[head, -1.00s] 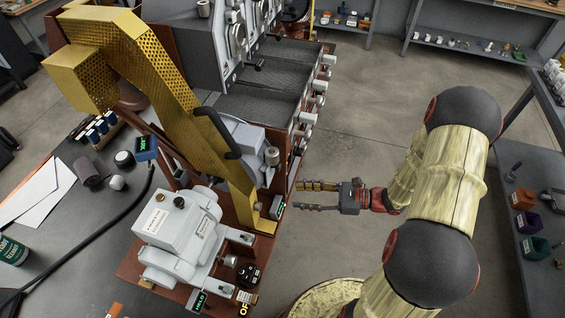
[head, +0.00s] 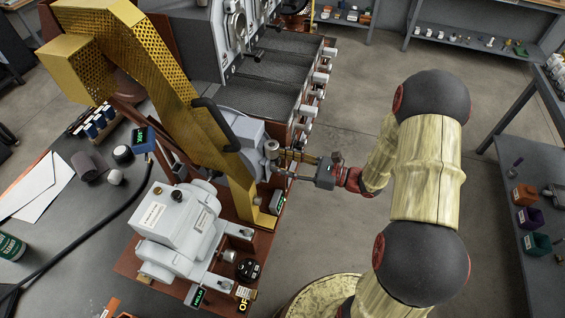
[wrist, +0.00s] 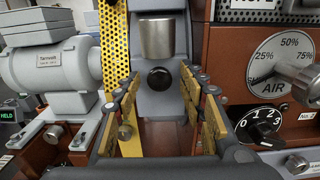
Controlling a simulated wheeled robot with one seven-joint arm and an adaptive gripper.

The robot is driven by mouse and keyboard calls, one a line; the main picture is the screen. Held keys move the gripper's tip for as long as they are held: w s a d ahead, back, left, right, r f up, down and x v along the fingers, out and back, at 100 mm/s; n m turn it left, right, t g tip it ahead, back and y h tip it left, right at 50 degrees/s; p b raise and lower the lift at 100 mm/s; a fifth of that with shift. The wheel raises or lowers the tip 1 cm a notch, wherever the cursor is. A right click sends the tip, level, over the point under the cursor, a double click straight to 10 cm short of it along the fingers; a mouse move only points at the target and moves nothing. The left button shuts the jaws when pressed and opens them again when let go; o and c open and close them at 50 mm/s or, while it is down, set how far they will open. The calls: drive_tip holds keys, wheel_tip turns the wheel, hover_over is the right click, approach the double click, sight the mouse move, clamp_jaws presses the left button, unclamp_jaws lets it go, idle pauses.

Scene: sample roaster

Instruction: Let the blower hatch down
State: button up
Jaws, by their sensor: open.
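A grey upright panel with a bright metal cylindrical knob (head: 272,148) stands beside the yellow perforated guard (head: 215,145). I cannot tell for sure which part is the blower hatch. In the wrist view the knob (wrist: 157,38) is straight ahead, with a round black knob (wrist: 160,78) below it on the grey panel (wrist: 190,105). My gripper (head: 283,163) is open and empty, pointing left at the panel, its fingertips close to the metal knob. In the wrist view its fingers (wrist: 160,92) lie to either side, below the metal knob. Contact cannot be told.
A grey motor (wrist: 50,72) stands left of the fingers. A numbered black dial (wrist: 262,122) and an air lever (wrist: 300,82) are close on the right. The roaster's row of trays (head: 270,95) lies behind. Floor (head: 335,230) is clear nearer me.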

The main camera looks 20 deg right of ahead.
drive_tip(key=shift+c, duration=1.4)
drive_tip(key=c, duration=0.7)
clamp_jaws()
